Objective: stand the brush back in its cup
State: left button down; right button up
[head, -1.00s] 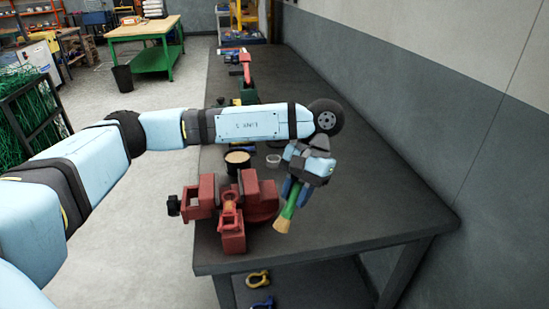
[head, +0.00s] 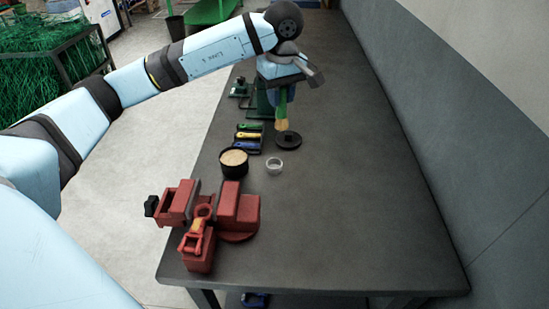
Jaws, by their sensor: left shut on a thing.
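The brush (head: 282,112) has a green handle and tan bristles. It hangs almost upright, bristles down, from my left gripper (head: 281,95), which is shut on its handle. The bristle end shows just above or behind a black disc (head: 288,140) on the bench; I cannot tell whether they touch. A small clear cup (head: 274,167) stands empty in front of the disc. A black pot (head: 234,170) filled with something tan stands left of it. I cannot tell which of the two is the brush's cup. My right gripper is out of view.
A red vise (head: 237,214) sits at the near left of the dark bench (head: 350,215). Tools with green, yellow and blue handles (head: 247,136) lie behind the pot. The right side of the bench is clear, up to the grey wall.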

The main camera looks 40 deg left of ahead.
pick_arm(q)
jog(key=a+f+n, duration=0.1)
jog(key=f, duration=0.4)
jog(key=f+n+p, duration=0.1)
jog(key=f, duration=0.5)
jog(key=w+a+f+y+p, duration=0.1)
jog(key=f, duration=0.5)
jog(key=shift+a+f+n, duration=0.2)
jog(key=shift+a+n, duration=0.1)
jog(key=shift+n, duration=0.1)
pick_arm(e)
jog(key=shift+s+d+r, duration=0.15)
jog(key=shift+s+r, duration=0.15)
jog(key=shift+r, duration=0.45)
pick_arm(q)
jog(key=shift+f, duration=0.15)
jog(key=c, duration=0.9)
grip_release()
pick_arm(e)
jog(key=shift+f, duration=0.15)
